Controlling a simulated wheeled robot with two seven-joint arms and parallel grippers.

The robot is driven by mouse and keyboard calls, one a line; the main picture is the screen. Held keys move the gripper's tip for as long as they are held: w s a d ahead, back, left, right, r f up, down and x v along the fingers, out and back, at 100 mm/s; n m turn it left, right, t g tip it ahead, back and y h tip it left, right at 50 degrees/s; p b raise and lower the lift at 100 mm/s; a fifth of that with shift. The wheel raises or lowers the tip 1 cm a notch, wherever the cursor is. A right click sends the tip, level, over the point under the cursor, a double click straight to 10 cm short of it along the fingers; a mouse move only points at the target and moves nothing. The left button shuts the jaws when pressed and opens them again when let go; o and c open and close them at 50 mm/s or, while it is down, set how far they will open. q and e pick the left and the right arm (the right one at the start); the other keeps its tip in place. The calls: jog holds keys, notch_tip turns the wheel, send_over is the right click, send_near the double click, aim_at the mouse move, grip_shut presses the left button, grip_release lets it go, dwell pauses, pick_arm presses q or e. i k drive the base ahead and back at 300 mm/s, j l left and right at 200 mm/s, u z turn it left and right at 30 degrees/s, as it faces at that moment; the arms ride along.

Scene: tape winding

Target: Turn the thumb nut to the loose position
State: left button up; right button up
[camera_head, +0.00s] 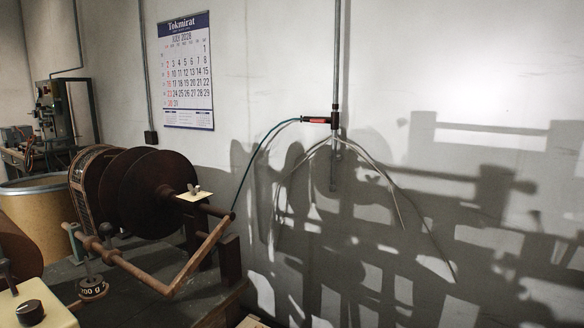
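A small light wing-shaped nut (194,189) stands on a cream plate (187,197), in front of the large dark brown reel (150,195). It looks like the thumb nut, but it is too small for me to tell its turn position. A black round knob (30,312) sits on a cream block (42,300) at the bottom left corner. Neither of my grippers is in view, and nothing is seen touching the nut.
A rust-brown bent arm (165,283) reaches out in front of the reel. A black weight marked 200 g (93,288) hangs at left. A tan drum (38,212) stands behind.

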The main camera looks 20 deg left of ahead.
aim_at(195, 191)
jog(key=i+l, duration=0.15)
jog(key=i, duration=1.3)
jog(key=i+u, duration=0.3)
jog(key=u, duration=0.2)
jog(key=i+l+u, duration=0.1)
jog(key=i+u, duration=0.2)
jog(key=u, duration=0.15)
jog(key=i+l+u, duration=0.2)
jog(key=u, duration=0.3)
jog(key=i, duration=0.05)
